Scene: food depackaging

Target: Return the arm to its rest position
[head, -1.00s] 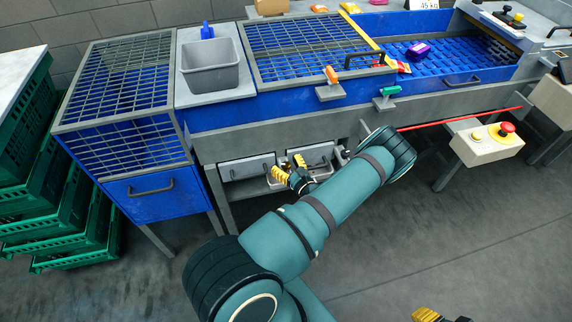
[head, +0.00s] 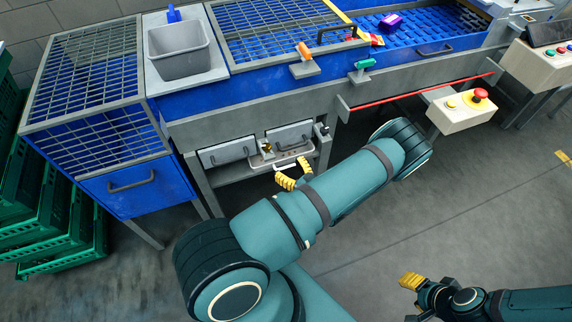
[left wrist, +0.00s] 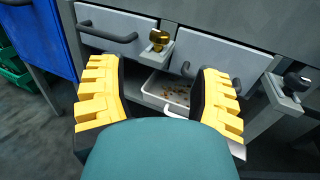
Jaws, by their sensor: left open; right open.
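My left gripper (head: 291,178) is open and empty, low in front of the machine's under-frame. Its upper arm and forearm cross the middle of the head view and partly hide it. In the left wrist view its yellow fingers (left wrist: 160,95) stand wide apart with nothing between them. Beyond them is a white tray (left wrist: 148,98) with small brown bits in it. My right gripper (head: 411,283) is at the lower right of the head view, over bare floor. It is open and I see nothing in it.
A blue machine bench (head: 250,85) with mesh covers runs across the back, with a grey bin (head: 180,52) on it. Under it are grey drawers (head: 226,153). A control box with a red button (head: 480,94) juts out at right. Green crates (head: 65,235) stack at left. The floor is clear.

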